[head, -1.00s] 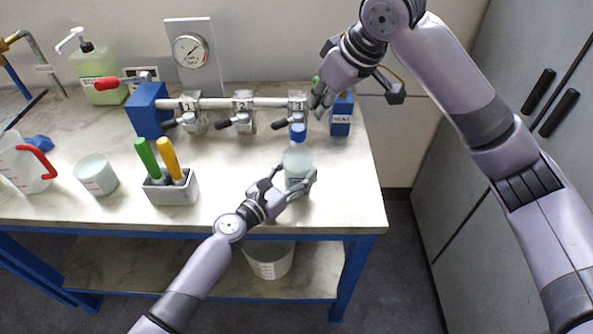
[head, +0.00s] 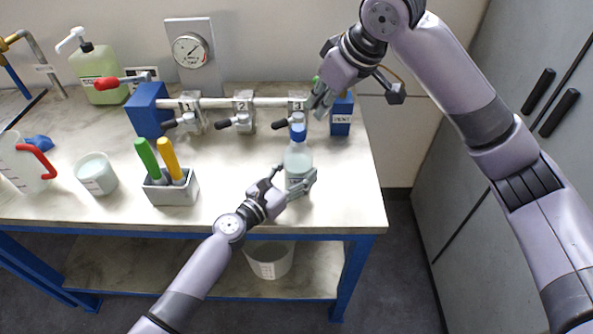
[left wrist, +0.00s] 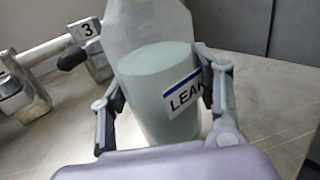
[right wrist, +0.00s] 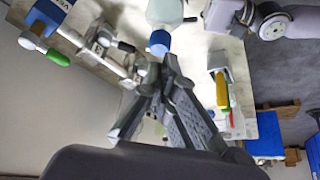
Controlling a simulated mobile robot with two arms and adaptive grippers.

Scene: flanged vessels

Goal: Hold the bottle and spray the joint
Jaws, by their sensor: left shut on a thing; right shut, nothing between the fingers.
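A clear bottle (head: 298,158) with a blue cap stands upright at the front right of the bench. Its label, partly hidden by a finger, reads "LEAK" in the left wrist view (left wrist: 165,95). My left gripper (head: 294,184) is shut around the bottle's lower body, a finger on each side. My right gripper (head: 318,108) is shut and empty above the right end of the pipe (head: 265,102). It hides part of the pipe beside joint 3 (head: 297,105). In the right wrist view the blue cap (right wrist: 160,42) shows just beyond the right fingertips.
Joints 1 (head: 192,112) and 2 (head: 243,112) with dark handles sit along the pipe. A blue block marked VENT (head: 341,118) ends it. The front right bench corner is clear.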

